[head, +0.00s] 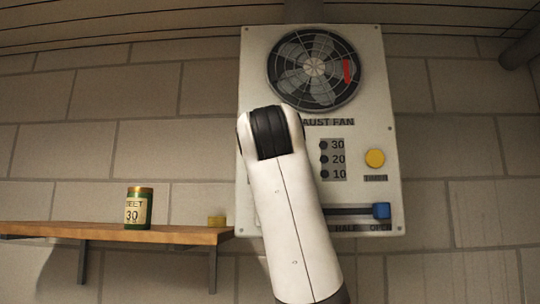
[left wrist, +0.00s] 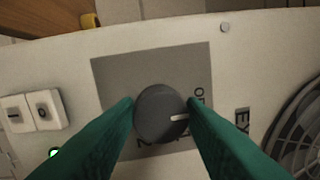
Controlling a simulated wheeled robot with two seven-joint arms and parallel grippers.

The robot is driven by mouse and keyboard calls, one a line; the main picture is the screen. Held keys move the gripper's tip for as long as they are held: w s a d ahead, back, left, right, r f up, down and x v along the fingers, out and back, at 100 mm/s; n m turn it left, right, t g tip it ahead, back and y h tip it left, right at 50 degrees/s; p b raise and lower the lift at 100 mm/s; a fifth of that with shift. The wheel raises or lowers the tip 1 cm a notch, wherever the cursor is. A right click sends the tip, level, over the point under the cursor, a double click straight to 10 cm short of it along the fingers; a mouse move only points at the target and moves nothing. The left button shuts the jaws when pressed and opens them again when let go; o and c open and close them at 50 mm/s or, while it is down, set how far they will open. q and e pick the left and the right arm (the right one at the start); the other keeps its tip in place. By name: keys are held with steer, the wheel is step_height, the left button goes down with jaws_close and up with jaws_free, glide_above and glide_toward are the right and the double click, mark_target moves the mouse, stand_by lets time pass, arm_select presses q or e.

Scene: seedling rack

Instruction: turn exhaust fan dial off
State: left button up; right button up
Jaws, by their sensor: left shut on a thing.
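In the left wrist view the exhaust fan dial (left wrist: 158,118) is a dark grey round knob with a short white mark pointing right in the picture. It sits on a grey square plate (left wrist: 118,72) with partly hidden lettering at its right edge, beginning with O. My left gripper (left wrist: 161,104) has its green fingers on both sides of the dial, shut on it. In the head view my white arm covers the left part of the panel (head: 382,100), hiding the dial and the gripper. My right gripper is in neither view.
The panel has a fan (head: 315,68) with a red mark, a yellow button (head: 375,158), and a blue slider (head: 382,210). Two white switches (left wrist: 30,112) and a lit green lamp (left wrist: 55,153) are near the dial. A shelf (head: 120,234) at left holds a green can (head: 138,208).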

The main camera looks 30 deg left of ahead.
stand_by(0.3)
arm_select(q)
steer(key=o, duration=1)
steer(key=shift+w, duration=0.1)
steer(key=b+v, duration=0.5)
steer(key=v, duration=0.7)
